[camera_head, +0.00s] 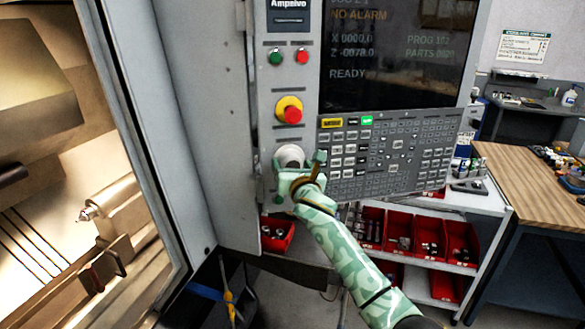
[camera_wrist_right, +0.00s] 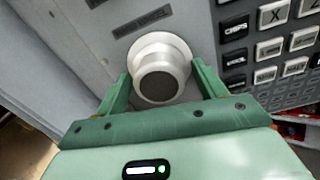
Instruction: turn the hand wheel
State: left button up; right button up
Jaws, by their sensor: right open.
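The hand wheel (camera_head: 290,156) is a round silver knob on the grey control panel, below the red emergency stop button. It shows large in the right wrist view (camera_wrist_right: 160,72), with a dark face on its front. My right gripper (camera_head: 302,163) is at the wheel, its green fingers open. In the right wrist view the fingers (camera_wrist_right: 160,85) stand on either side of the wheel, with a gap visible at least on the right side. Part of the wheel is hidden by the gripper in the head view. My left gripper is not in view.
The emergency stop (camera_head: 290,111) sits just above the wheel. A keypad (camera_head: 385,155) lies close on the right, under the screen (camera_head: 395,50). The open lathe chamber is at the left. Red bins (camera_head: 400,232) and a wooden bench (camera_head: 530,185) stand at the right.

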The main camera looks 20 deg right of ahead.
jog(key=c, duration=0.7)
